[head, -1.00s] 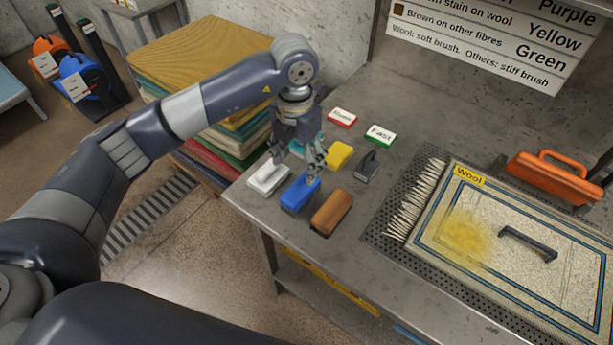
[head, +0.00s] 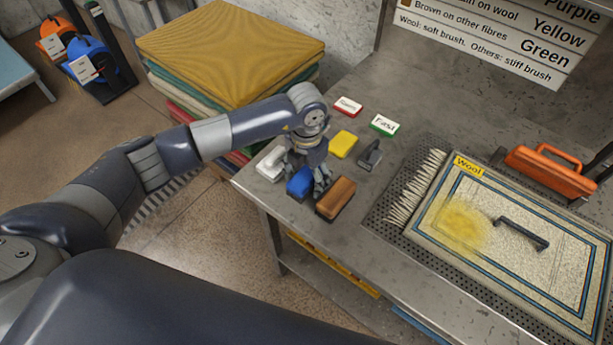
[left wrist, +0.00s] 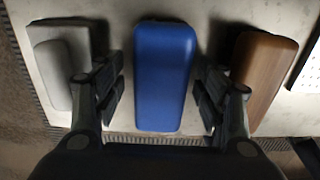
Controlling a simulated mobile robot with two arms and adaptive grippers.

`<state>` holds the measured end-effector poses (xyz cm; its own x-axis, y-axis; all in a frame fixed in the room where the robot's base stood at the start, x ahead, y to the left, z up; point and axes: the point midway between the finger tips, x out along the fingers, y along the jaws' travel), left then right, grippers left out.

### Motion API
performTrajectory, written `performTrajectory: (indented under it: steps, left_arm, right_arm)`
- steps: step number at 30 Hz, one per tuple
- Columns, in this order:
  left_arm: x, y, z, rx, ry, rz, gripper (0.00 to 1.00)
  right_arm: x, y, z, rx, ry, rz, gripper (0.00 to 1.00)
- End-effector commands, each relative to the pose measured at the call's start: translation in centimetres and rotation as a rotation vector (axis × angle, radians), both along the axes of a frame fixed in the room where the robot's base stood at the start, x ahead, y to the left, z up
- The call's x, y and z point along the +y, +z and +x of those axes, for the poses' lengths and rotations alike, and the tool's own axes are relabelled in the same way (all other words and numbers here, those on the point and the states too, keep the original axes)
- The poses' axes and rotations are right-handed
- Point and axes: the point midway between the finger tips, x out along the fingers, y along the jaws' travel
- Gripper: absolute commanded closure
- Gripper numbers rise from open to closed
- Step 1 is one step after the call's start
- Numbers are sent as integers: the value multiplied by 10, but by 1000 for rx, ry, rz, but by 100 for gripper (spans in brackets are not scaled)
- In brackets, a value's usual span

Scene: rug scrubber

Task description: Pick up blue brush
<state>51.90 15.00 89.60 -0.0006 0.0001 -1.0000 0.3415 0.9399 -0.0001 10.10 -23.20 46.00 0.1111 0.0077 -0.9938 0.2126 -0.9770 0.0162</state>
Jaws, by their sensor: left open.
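The blue brush (head: 299,183) lies on the metal table near its left front edge, between a white brush and a brown one. It also shows in the left wrist view (left wrist: 163,75) as a long blue block between my fingers. My left gripper (head: 308,182) is open and low over the blue brush, with one finger on each side of it in the left wrist view (left wrist: 160,92). The fingers stand apart from its sides. In the head view the gripper hides part of the brush. My right gripper is not in view.
The white brush (head: 270,165) is close on the left and the brown brush (head: 336,198) close on the right. A yellow block (head: 343,144), a dark grey tool (head: 370,155) and the red (head: 347,106) and green (head: 384,124) cards lie behind. A wool rug (head: 510,240) fills the right.

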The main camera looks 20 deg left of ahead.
Motion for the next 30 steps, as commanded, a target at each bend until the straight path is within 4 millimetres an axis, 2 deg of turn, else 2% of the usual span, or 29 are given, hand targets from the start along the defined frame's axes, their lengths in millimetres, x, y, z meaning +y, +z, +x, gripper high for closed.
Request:
performTrajectory:
  steps: [2,6,9,20,23,30]
  left_arm:
    - [0,0,0,0,0,0,35]
    - [0,0,0,0,0,0,67]
    - [0,0,0,0,0,0,86]
    - [0,5,1,-4,0,-1,86]
    - [0,18,2,-6,-1,-2,86]
    - [0,66,2,-6,0,-1,86]
  right_arm:
    - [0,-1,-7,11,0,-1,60]
    - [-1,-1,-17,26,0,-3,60]
    - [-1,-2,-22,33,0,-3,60]
    - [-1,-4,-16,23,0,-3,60]
    - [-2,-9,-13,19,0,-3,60]
    - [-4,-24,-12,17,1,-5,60]
